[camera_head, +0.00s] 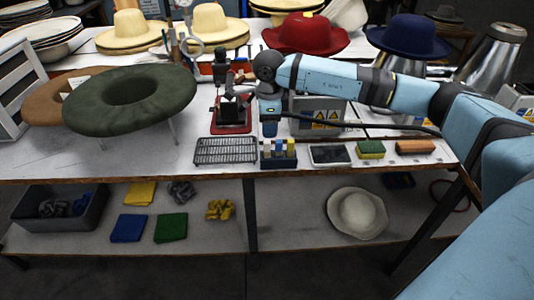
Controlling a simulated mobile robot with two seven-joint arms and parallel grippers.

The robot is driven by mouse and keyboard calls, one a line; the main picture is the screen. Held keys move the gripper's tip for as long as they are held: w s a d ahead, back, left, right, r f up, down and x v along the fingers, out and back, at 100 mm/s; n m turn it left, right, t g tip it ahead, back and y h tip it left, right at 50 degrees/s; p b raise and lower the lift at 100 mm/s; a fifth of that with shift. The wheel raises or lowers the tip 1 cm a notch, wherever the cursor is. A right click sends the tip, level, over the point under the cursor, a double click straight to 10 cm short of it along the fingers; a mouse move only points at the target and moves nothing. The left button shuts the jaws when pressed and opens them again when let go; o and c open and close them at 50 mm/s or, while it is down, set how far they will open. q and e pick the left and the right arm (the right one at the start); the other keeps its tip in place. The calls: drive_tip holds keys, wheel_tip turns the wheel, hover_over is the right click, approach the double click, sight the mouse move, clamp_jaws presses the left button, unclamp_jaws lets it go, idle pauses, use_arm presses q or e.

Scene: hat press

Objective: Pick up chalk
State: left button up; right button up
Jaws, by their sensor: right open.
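Several sticks of chalk (279,146) in yellow, white and blue stand upright in a small dark holder (278,159) near the front edge of the table. My right arm reaches in from the right, and its gripper (269,129) points down just above and slightly left of the holder. It appears apart from the chalk and empty. The jaws are small and partly dark in this view. My left gripper is not in view.
A wire rack (226,150) lies left of the holder. A dark tablet-like slab (330,155), a green-yellow sponge (370,149) and a brown block (415,147) lie right of it. A red-based device (231,115) stands behind; hats (305,34) line the back.

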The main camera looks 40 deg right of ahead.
sight(267, 142)
drive_tip(key=shift+w+a+f, duration=0.1)
drive_tip(key=shift+f, duration=1.65)
drive_tip(key=shift+w+a+f, duration=0.1)
drive_tip(key=shift+f, duration=1.6)
clamp_jaws()
